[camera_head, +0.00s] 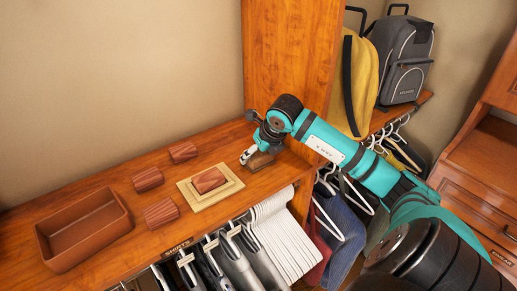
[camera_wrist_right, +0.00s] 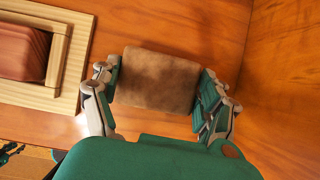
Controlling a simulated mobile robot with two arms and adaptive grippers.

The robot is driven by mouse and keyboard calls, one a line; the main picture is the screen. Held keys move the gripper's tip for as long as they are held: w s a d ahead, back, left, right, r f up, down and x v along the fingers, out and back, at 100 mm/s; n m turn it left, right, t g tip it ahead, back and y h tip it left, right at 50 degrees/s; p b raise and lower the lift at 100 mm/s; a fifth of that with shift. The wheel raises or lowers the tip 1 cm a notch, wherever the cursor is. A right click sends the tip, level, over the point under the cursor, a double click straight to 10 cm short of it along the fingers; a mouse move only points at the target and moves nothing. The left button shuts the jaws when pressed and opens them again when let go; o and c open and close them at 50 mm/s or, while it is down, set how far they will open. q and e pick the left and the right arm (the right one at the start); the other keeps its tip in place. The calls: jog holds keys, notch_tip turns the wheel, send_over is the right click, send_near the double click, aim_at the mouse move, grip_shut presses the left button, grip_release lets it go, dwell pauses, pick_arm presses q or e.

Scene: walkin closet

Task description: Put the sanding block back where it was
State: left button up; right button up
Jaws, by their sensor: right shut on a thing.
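The sanding block (camera_head: 260,161), a plain brown block, is between the fingers of my right gripper (camera_head: 250,156) at the right end of the wooden shelf, beside the tall wooden panel. In the right wrist view the sanding block (camera_wrist_right: 158,80) shows a worn brown face with a finger on each side. My right gripper (camera_wrist_right: 158,92) is shut on it. The block is at or just above the shelf surface; I cannot tell whether it touches. My left gripper is not in view.
A pale wooden frame (camera_head: 186,190) holding a reddish block (camera_head: 209,180) lies left of my right gripper. Three striped reddish blocks (camera_head: 148,179) and an open reddish-brown tray (camera_head: 122,214) are farther left. The tall panel (camera_head: 290,60) bounds the shelf on the right. Clothes hang below.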

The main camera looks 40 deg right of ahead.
jog(key=shift+f+b, duration=0.25)
jog(key=shift+b, duration=0.05)
jog(key=o, duration=1)
jog(key=shift+r, duration=0.1)
jog(key=shift+r, duration=0.1)
jog(key=shift+r+p, duration=0.2)
jog(key=shift+p, duration=0.1)
jog(key=b+v, duration=0.3)
jog(key=v, duration=0.8)
jog(key=shift+s+a+r, duration=0.1)
jog(key=shift+s+r, duration=0.1)
jog(key=shift+r, duration=0.15)
